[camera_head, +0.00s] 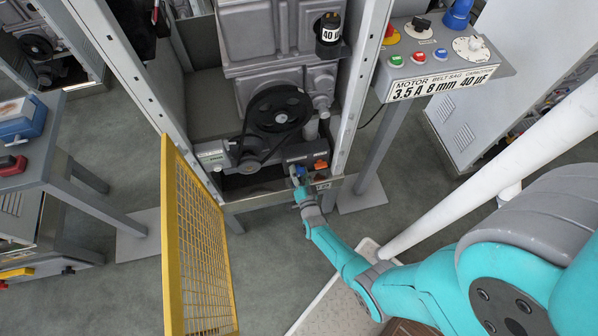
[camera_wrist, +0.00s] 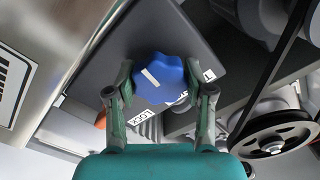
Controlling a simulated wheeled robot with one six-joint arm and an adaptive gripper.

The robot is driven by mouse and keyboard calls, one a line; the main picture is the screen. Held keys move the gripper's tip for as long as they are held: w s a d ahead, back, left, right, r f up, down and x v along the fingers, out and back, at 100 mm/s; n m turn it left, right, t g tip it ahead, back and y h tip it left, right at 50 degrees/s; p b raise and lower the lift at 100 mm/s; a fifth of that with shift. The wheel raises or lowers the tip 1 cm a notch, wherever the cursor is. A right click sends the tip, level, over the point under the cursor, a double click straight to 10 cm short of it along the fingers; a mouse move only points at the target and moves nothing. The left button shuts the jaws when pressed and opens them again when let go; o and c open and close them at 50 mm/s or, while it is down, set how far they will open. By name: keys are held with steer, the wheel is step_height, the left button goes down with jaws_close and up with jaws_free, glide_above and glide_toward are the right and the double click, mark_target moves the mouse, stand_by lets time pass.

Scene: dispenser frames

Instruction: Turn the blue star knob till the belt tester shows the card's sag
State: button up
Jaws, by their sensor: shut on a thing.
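The blue star knob (camera_wrist: 158,77) sits on a dark plate in the wrist view, with a short white mark on its face. My gripper (camera_wrist: 159,88) is shut on it, one finger at each side; it shows small in the head view (camera_head: 299,182). The card (camera_head: 440,83) on the grey pedestal reads motor 3.5 A, belt sag 8 mm, 40 µF. A pale box (camera_head: 212,154) left of the black pulley (camera_head: 279,108) may be the belt tester; its reading is too small to make out. The black belt (camera_wrist: 278,72) runs to the pulley.
An orange part (camera_head: 321,164) sits close to the right of my gripper. A yellow mesh door (camera_head: 197,240) stands open at the left front. The pedestal (camera_head: 437,60) carries several buttons and dials.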

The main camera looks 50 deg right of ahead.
steer(key=o, duration=1.1)
steer(key=shift+o, duration=0.2)
steer(key=v, duration=1.2)
